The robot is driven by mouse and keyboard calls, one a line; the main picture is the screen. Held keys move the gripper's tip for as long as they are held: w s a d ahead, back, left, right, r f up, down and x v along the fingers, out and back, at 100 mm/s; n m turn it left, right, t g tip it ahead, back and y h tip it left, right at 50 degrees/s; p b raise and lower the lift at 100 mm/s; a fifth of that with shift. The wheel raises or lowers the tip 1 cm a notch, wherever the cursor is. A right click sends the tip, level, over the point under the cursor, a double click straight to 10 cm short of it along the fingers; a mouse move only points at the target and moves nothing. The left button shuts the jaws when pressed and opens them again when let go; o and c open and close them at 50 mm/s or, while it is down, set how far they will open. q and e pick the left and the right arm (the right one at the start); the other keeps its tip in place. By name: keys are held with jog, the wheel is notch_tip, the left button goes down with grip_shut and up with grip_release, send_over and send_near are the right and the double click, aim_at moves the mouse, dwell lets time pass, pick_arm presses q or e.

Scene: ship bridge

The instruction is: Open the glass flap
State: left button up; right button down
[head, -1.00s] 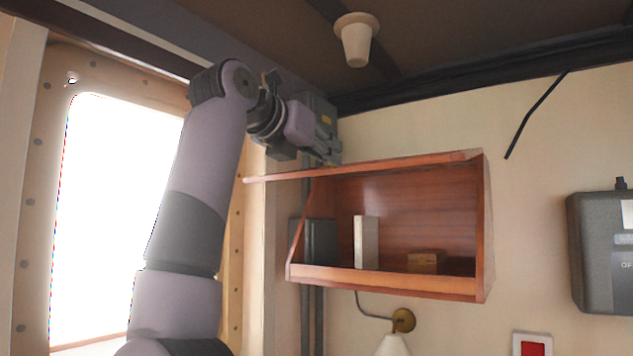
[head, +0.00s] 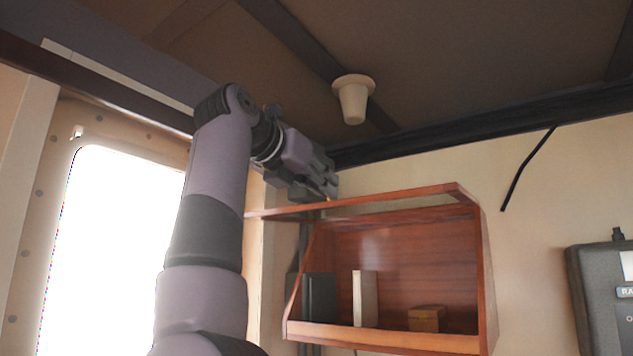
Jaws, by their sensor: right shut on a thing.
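The wooden wall cabinet (head: 390,342) hangs right of the middle, its front uncovered. The glass flap (head: 400,200) is a wood-framed pane along the cabinet's top. It stands raised, roughly level, and sticks out to the left past the cabinet's side; a strip of its glass shows from below. My right gripper (head: 326,192) is at the flap's front edge, from above, and is shut on it; the fingertips are partly hidden. My left gripper is not in view.
In the cabinet stand a white block (head: 364,298), a small wooden box (head: 426,318) and dark books (head: 319,298). A pale ceiling lamp (head: 352,100) hangs above the flap. A bright window (head: 105,260) is at left, a grey wall box (head: 603,300) at right.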

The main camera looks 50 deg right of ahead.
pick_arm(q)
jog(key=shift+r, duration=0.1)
pick_arm(e)
notch_tip(320, 180, up, 2)
jog(key=shift+s+d+h, duration=0.1)
jog(key=shift+s+h, duration=0.05)
jog(key=shift+h, duration=0.15)
jog(key=c, duration=1.9)
grip_release()
jog(key=shift+d, duration=0.1)
jog(key=o, duration=0.3)
jog(key=shift+d+f, duration=0.35)
jog(key=shift+d, duration=0.45)
jog(key=shift+o, duration=0.4)
jog(key=shift+d+f, duration=0.1)
jog(key=shift+d, duration=0.1)
jog(key=shift+w+a, duration=0.2)
jog(key=shift+a, duration=0.1)
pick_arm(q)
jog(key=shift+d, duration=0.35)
pick_arm(e)
jog(key=s+a+r, duration=0.1)
jog(key=a, duration=1.1)
jog(key=shift+r, duration=0.3)
